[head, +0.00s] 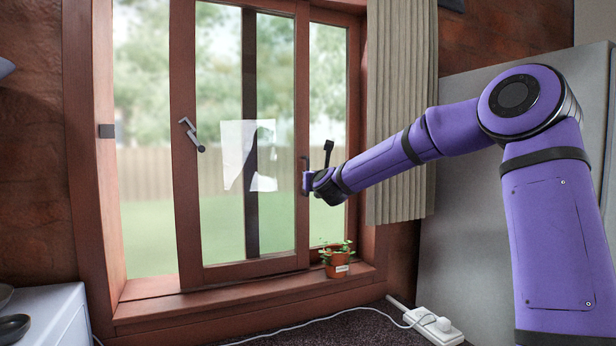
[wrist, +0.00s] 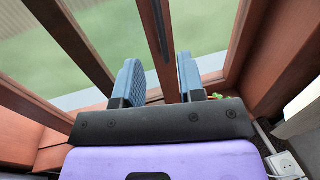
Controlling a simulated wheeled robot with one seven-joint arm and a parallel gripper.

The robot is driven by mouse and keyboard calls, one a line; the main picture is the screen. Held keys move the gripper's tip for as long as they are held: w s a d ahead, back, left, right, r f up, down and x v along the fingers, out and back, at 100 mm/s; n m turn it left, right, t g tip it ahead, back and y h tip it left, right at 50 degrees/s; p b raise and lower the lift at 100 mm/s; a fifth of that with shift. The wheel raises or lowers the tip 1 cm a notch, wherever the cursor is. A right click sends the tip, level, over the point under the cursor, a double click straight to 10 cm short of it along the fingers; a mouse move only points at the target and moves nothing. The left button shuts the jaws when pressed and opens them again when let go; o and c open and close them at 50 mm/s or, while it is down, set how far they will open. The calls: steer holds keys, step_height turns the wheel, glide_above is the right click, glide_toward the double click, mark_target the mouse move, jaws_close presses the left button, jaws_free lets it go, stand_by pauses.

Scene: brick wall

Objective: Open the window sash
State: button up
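The window sash (head: 186,220) is a brown wooden frame with a glass pane, standing away from the left jamb with a gap between them. A grey lever handle (head: 192,134) sits on its left stile. My gripper (head: 306,180) is at the sash's right stile, about mid-height. In the wrist view my gripper (wrist: 160,80) shows two blue-grey fingers spread apart. A brown upright bar (wrist: 157,40) of the window shows between and beyond them, close to the right finger. Whether a finger touches it I cannot tell.
A small potted plant (head: 336,260) stands on the sill (head: 240,299) below my gripper. A beige curtain (head: 402,110) hangs to the right, behind my arm. A power strip (head: 434,326) with a white cable lies at lower right. A white unit (head: 50,315) stands at lower left.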

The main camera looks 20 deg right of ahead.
steer(key=w, duration=0.3)
steer(key=w+d, duration=0.1)
steer(key=w, duration=0.2)
steer(key=w+d, duration=0.1)
steer(key=w, duration=0.3)
steer(key=shift+w+f, duration=0.1)
steer(key=shift+c, duration=0.5)
steer(key=shift+d, duration=0.1)
jaws_close()
